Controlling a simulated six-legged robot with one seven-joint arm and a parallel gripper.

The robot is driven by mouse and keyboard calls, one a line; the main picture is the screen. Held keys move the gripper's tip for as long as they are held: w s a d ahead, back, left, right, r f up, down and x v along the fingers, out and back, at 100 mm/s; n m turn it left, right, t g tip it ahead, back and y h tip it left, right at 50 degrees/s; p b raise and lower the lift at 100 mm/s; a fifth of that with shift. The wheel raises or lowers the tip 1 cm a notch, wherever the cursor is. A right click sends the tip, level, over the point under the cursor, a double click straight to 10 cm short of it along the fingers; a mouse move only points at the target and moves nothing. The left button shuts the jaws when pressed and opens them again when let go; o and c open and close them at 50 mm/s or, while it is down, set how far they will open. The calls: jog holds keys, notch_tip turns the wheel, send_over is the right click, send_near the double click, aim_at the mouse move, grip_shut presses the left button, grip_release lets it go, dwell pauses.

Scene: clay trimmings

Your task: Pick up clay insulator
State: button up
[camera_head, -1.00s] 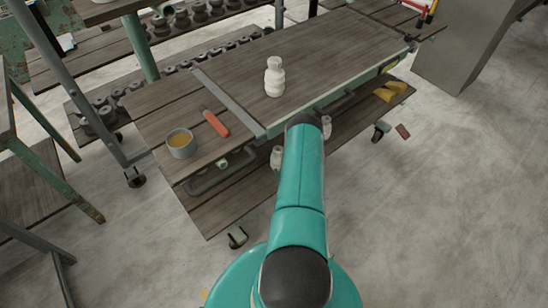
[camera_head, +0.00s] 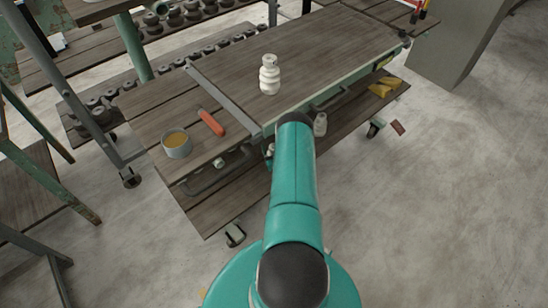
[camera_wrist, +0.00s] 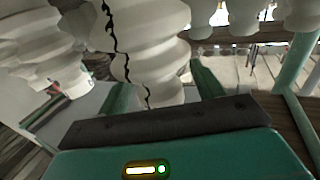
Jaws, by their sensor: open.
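A white ribbed clay insulator with a jagged black crack (camera_wrist: 150,50) fills the upper middle of the wrist view, very close. My gripper (camera_wrist: 163,88) is open, with one green finger on each side of its lower end. I cannot tell whether either finger touches it. Another white ribbed insulator (camera_wrist: 40,45) is at the left of the wrist view. In the head view, a white ribbed insulator (camera_head: 269,76) stands upright on the cart top. My teal arm hides my gripper there. White pieces (camera_head: 320,125) show partly at the lower shelf, beside my arm.
The wooden cart top (camera_head: 310,55) also holds an orange-handled tool (camera_head: 211,122) and a grey pot (camera_head: 177,144) of yellowish contents. Yellow items (camera_head: 384,87) lie on the lower shelf. Several more white pieces (camera_wrist: 240,18) line the wrist view's top right.

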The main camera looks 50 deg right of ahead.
jog(key=shift+w+d, duration=0.25)
jog(key=shift+w, duration=0.05)
grip_shut()
jog(key=shift+r, duration=0.15)
